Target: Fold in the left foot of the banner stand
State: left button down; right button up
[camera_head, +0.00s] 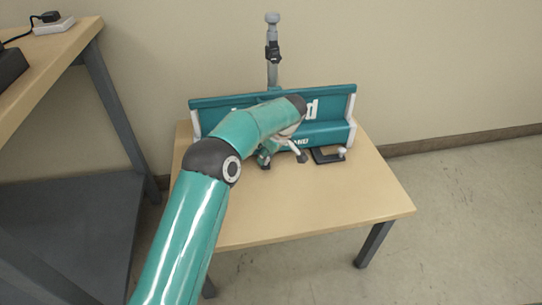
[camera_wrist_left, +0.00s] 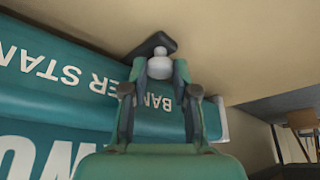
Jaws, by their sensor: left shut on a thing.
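The teal banner stand (camera_head: 330,106) stands on a small wooden table (camera_head: 330,205), its lettered front facing me. My left gripper (camera_head: 281,152) is at the stand's lower front. In the left wrist view its fingers are closed around the pale knob (camera_wrist_left: 160,67) of the left foot. The dark bar of this foot (camera_wrist_left: 152,43) shows beyond the fingers, over the tabletop beside the stand's lower edge. My arm and gripper hide the left foot in the head view. The right foot (camera_head: 322,156), dark with a pale knob, sticks out in front of the stand. My right gripper is not in view.
A grey pole with a dark clamp (camera_head: 272,50) rises behind the stand against the wall. A wooden workbench (camera_head: 50,60) with a plug and a dark box stands at the left. The table's front and right are clear.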

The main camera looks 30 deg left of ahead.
pick_arm(q)
jog(key=shift+d, duration=0.1)
jog(key=c, duration=0.9)
grip_release()
jog(key=shift+r, duration=0.1)
jog(key=v, duration=1.1)
jog(key=shift+d+r, duration=0.2)
jog(key=shift+r, duration=0.15)
